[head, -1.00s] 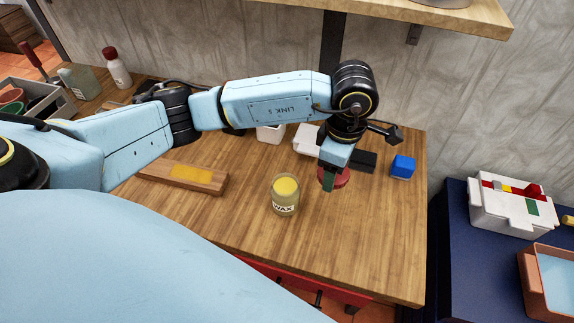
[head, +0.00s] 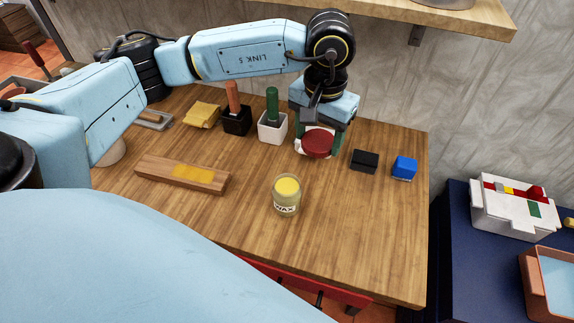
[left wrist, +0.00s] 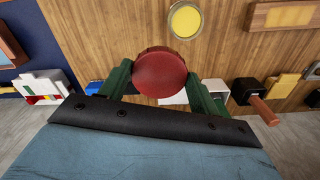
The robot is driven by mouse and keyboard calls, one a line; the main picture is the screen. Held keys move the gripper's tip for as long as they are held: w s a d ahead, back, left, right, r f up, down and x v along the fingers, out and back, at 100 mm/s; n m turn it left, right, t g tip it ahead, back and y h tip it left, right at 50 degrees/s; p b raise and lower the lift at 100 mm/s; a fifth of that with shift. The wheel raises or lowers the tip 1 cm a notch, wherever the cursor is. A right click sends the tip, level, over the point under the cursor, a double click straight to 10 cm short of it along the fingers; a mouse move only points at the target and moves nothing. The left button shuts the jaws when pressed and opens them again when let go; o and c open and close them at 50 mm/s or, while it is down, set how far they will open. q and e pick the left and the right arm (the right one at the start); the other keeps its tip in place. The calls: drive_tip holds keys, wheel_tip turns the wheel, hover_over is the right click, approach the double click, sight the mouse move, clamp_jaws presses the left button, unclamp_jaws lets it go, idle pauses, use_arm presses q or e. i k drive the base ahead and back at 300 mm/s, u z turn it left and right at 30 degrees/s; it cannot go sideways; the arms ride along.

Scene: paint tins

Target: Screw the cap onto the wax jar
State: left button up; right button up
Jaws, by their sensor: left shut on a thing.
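The wax jar (head: 286,198), clear with a WAX label and yellow wax inside, stands upright and uncapped on the wooden bench. It also shows at the top of the left wrist view (left wrist: 184,20). My left gripper (head: 317,146) is shut on the round red cap (head: 317,144), behind and to the right of the jar. In the left wrist view the cap (left wrist: 160,74) sits between the two green fingers (left wrist: 162,84). The cap is held apart from the jar. My right gripper is not in view.
A wooden block with a yellow patch (head: 165,174) lies left of the jar. Black (head: 236,122) and white (head: 272,128) holders with handled tools stand behind. Small black (head: 364,160) and blue (head: 404,167) blocks lie right of the gripper. The bench (head: 250,215) around the jar is clear.

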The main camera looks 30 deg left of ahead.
sight(287, 189)
drive_tip(key=z, duration=1.8)
drive_tip(key=k, duration=1.1)
drive_tip(key=u, duration=1.7)
drive_tip(key=i, duration=0.5)
drive_tip(key=u, duration=0.05)
